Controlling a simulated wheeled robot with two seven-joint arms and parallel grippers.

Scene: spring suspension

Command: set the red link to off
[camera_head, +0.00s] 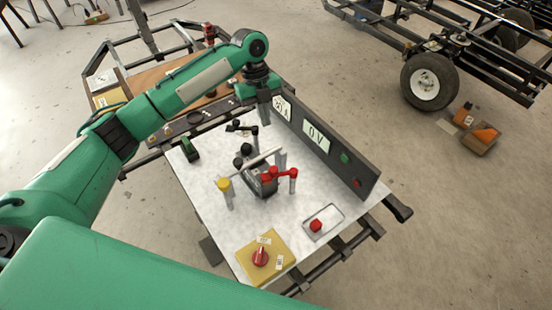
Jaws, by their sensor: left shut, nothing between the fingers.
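The red link (281,175) is a short red bar right of the middle of the white-topped bench (205,215). It lies roughly level, with its right end on top of a grey post (292,187) and its left end beside a dark block (262,186). I cannot read any off mark by it. My left gripper (264,120) points down, shut and empty, at the back of the bench near the upright panel. It is behind the red link and apart from it. My right gripper is not in view.
A grey panel (345,170) with displays and buttons stands along the right edge. A yellow-topped post (224,186) stands left of the link. A yellow plate with a red knob (260,257) and a tray with a red button (316,226) lie in front. A green item (189,150) lies back left.

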